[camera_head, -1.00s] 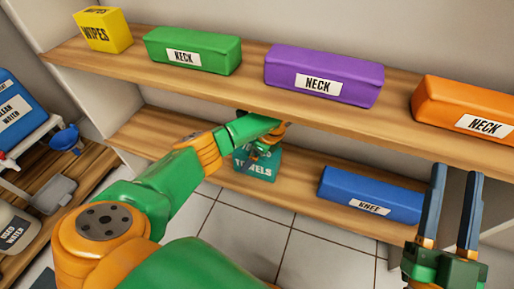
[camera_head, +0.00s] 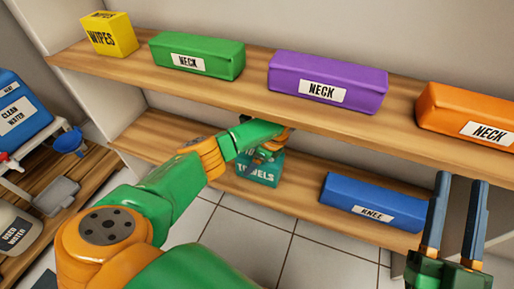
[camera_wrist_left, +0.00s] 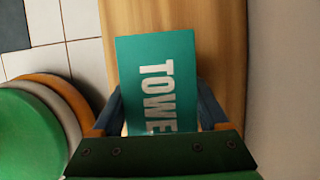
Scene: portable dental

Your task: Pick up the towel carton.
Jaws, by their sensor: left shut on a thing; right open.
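The teal towel carton (camera_head: 258,171), lettered TOWELS, is at the lower shelf, partly hidden behind my left gripper (camera_head: 262,155). The carton fills the middle of the left wrist view (camera_wrist_left: 158,75), between the two fingers of my left gripper (camera_wrist_left: 160,112). The left gripper is shut on it, with a finger against each side. I cannot tell whether the carton touches the shelf. My right gripper (camera_head: 455,218) is open and empty at the right, in front of the shelves, fingers pointing up.
The upper shelf (camera_head: 215,85) runs just above my left forearm and holds a yellow wipes box (camera_head: 108,33) and green (camera_head: 196,55), purple (camera_head: 328,82) and orange (camera_head: 468,114) neck boxes. A blue knee box (camera_head: 373,202) lies on the lower shelf (camera_head: 310,203), right of the carton.

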